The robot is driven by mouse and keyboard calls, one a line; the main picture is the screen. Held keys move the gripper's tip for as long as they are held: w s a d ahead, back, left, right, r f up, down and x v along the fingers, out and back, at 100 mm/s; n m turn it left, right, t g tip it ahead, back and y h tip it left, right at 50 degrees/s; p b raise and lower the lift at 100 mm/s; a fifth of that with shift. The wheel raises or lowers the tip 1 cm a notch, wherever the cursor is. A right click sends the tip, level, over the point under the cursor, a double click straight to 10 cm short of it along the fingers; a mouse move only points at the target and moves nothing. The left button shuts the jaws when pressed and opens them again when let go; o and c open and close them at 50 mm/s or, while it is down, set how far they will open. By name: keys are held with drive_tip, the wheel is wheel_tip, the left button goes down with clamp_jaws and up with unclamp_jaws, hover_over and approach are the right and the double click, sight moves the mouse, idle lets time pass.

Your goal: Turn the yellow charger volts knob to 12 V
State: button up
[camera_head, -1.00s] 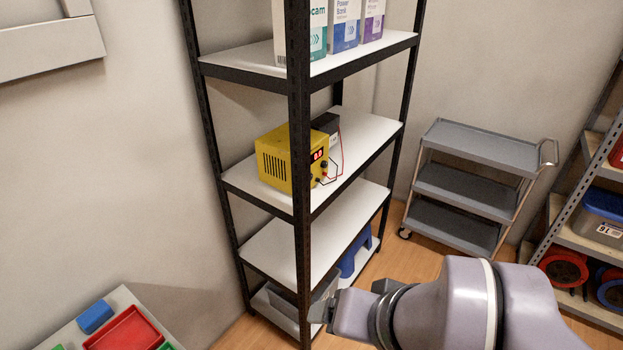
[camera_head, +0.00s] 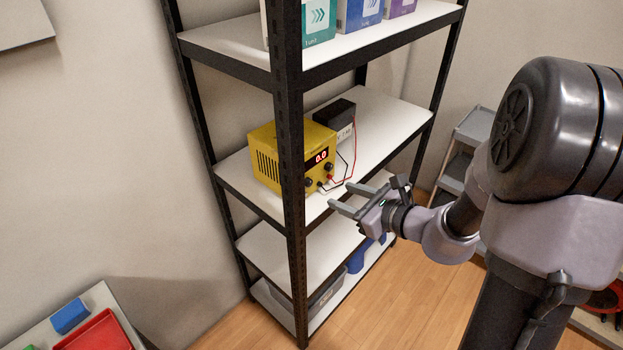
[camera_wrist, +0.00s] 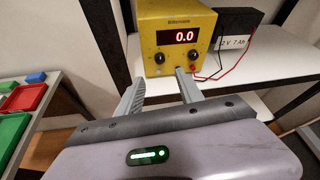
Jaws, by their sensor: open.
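The yellow charger (camera_head: 265,155) stands on the middle shelf, with a red display reading 0.0. It also shows in the wrist view (camera_wrist: 150,45), facing the camera, with two dark knobs on its front: a left knob (camera_wrist: 159,58) and a right knob (camera_wrist: 195,57). Their labels are too small to read. My gripper (camera_head: 342,200) is open and empty, in front of the charger and a little below its front panel. In the wrist view its two fingers (camera_wrist: 160,80) point toward the charger, apart from it; the right fingertip overlaps the panel's lower edge in the picture.
A black battery (camera_head: 336,117) stands beside the charger, joined by red and black leads (camera_wrist: 222,70) that hang near the right knob. A black shelf post (camera_head: 290,150) stands in front of the charger. An upper shelf (camera_head: 235,40) holds boxes. A grey cart (camera_head: 474,125) is behind right.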

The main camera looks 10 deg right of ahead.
sight(310, 184)
drive_tip(key=b+x, duration=0.2)
drive_tip(key=x, duration=1)
clamp_jaws()
